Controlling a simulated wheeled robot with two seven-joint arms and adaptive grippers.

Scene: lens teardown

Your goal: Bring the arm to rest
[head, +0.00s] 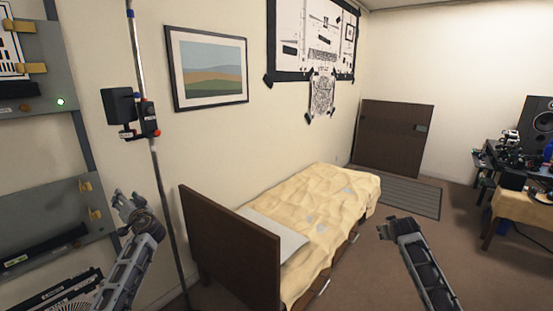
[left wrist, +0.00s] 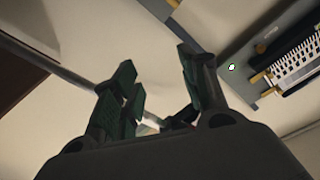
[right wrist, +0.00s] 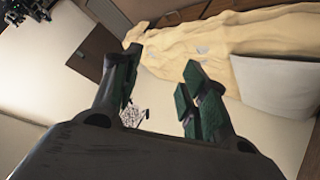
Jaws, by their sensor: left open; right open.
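My left gripper (head: 130,205) is raised at the left of the head view, in front of the wall and near the thin upright pole. Its fingers are apart with nothing between them in the left wrist view (left wrist: 155,95). My right gripper (head: 398,228) is at the lower right of the head view, to the right of the bed. Its fingers are apart and empty in the right wrist view (right wrist: 158,95). Both arms come up from the bottom edge of the head view.
A bed (head: 318,210) with a yellow blanket and dark headboard (head: 230,245) stands between the arms. A pole (head: 163,190) carries a small black box (head: 119,105). A grey rack (head: 45,210) is at far left. A cluttered table (head: 525,206) is at far right. Brown floor between is clear.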

